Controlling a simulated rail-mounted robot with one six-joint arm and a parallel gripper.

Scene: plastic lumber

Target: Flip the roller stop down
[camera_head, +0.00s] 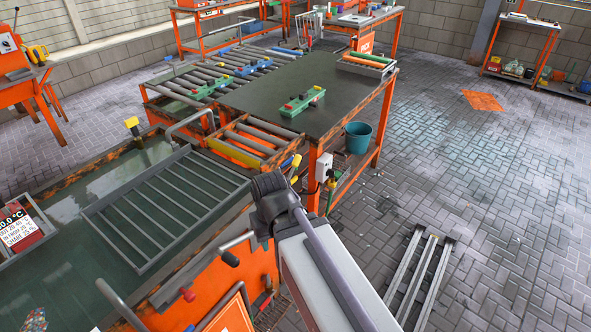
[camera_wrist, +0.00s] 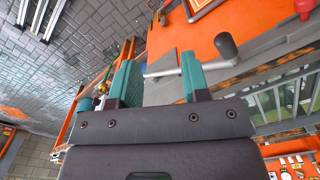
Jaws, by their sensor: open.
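A bent grey bar (camera_head: 190,122) stands raised beside the rollers at the near table's far end; it looks like the roller stop, though I cannot be sure. A crank lever with a dark knob (camera_head: 230,258) sticks out from the near table's side. In the wrist view, a metal lever with a dark knob (camera_wrist: 226,46) crosses behind the right finger; it looks like the same lever. My gripper (camera_wrist: 157,62) is open, its two green fingers apart with nothing clearly held between them. In the head view my arm hides the fingers.
Short rollers in an orange frame (camera_head: 245,141) join the near table to a dark-topped table (camera_head: 310,75). A slatted grey rack (camera_head: 165,205) lies on the near table.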

